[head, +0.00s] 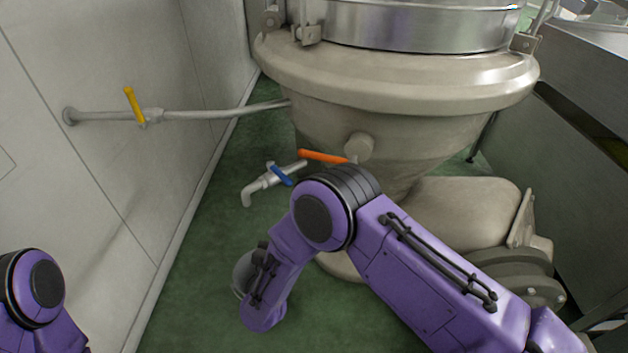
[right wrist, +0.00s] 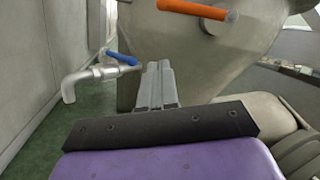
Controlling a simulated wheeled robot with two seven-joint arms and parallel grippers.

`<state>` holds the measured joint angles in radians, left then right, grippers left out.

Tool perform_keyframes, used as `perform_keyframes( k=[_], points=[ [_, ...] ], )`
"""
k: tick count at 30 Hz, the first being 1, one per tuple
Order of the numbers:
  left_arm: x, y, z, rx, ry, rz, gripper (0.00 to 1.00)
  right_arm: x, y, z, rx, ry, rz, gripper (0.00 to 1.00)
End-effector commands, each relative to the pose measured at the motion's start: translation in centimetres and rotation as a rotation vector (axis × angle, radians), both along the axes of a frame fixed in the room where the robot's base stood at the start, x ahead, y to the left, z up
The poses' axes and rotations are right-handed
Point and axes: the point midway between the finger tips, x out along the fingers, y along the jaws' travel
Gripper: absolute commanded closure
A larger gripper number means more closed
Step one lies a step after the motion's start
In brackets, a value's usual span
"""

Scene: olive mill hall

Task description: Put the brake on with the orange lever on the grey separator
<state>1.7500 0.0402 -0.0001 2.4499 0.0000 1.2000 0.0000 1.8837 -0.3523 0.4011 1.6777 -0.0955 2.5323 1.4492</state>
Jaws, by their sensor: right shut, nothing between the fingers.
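The grey separator (head: 400,130) stands in the middle of the head view. Its orange lever (head: 322,156) sticks out to the left from a round boss (head: 359,147) on its side. In the right wrist view the orange lever (right wrist: 198,10) lies near the top edge, beyond and above my right gripper. My right gripper (right wrist: 158,70) is shut and empty, its fingers side by side, apart from the lever in the picture. In the head view my right forearm is in front of the separator's lower part, and the right fingers are hidden. My left gripper is out of view; only part of the left arm shows.
A tap with a blue handle (head: 281,176) is just below the orange lever, left of the separator; it also shows in the right wrist view (right wrist: 122,57). A wall pipe (head: 215,114) with a yellow handle (head: 133,104) runs to the separator. Green floor (head: 190,290) is clear at left.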

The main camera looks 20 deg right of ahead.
Motion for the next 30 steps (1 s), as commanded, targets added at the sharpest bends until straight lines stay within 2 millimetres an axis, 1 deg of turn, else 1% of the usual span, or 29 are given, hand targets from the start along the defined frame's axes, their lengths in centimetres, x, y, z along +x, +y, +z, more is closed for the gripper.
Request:
perform_keyframes(
  k=[1,3,6,17,20,22,30],
  points=[
    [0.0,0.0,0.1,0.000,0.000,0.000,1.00,-0.3,-0.7,0.4,0.092,-0.082,-0.019,1.00],
    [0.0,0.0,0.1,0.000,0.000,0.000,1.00,-0.9,-1.4,0.6,0.188,-0.168,-0.031,1.00],
    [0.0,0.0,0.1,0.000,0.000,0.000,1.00,-1.1,-1.7,0.6,0.248,-0.219,-0.027,1.00],
    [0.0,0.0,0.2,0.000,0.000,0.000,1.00,-1.0,-1.9,0.6,0.257,-0.225,-0.024,1.00],
    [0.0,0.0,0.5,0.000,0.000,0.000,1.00,-0.3,-2.5,1.0,0.255,-0.225,-0.027,1.00],
    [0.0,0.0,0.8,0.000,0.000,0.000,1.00,0.6,-3.3,1.4,0.255,-0.224,-0.028,1.00],
    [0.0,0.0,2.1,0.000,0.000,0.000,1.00,4.9,-7.0,3.1,0.255,-0.224,-0.028,1.00]
  ],
)
